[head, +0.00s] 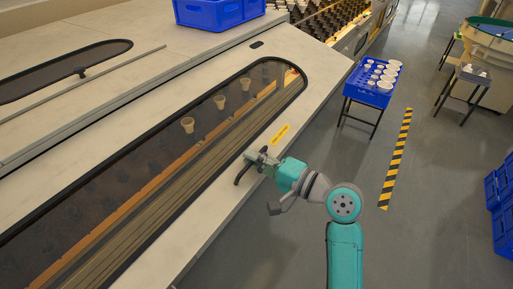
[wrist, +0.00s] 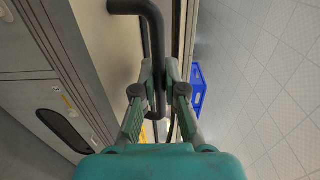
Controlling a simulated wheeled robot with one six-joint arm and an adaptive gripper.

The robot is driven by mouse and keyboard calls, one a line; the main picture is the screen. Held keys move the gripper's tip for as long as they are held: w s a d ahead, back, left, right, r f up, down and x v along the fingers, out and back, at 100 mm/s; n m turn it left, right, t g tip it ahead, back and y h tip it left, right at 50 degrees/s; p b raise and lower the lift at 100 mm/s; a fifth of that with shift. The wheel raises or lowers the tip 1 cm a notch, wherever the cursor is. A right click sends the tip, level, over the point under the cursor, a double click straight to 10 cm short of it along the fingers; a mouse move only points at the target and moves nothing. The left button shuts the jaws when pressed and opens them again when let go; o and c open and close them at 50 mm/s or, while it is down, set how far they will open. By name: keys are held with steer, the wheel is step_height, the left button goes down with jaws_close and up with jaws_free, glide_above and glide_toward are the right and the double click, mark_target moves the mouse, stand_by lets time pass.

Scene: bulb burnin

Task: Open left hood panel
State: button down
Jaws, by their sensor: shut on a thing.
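The hood panel (head: 232,170) is a pale sloped cover with a long dark window (head: 205,125); no open gap shows along its edges. A bent black handle (head: 238,179) sits near its lower edge, beside a yellow label (head: 280,134). My gripper (head: 254,158) is at the handle. In the wrist view the black handle (wrist: 153,28) runs down between the two fingers of my gripper (wrist: 160,92), which are shut on it. The lower end of the handle is partly hidden by the fingers.
Blue crates (head: 210,12) stand on top of the machine. A blue tray with white cups (head: 372,88) stands on a stand at right. Yellow-black tape (head: 396,160) marks the floor, and more blue crates (head: 500,205) are at the right edge. The floor between is clear.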

steer(key=shift+w+a+f, duration=0.1)
steer(key=shift+f, duration=0.5)
steer(key=shift+w+a+f, duration=0.1)
steer(key=shift+f, duration=0.45)
steer(key=c, duration=1.5)
jaws_free()
steer(key=shift+s, duration=0.1)
steer(key=shift+d, duration=0.1)
steer(key=v, duration=1.2)
steer(key=shift+r, duration=0.1)
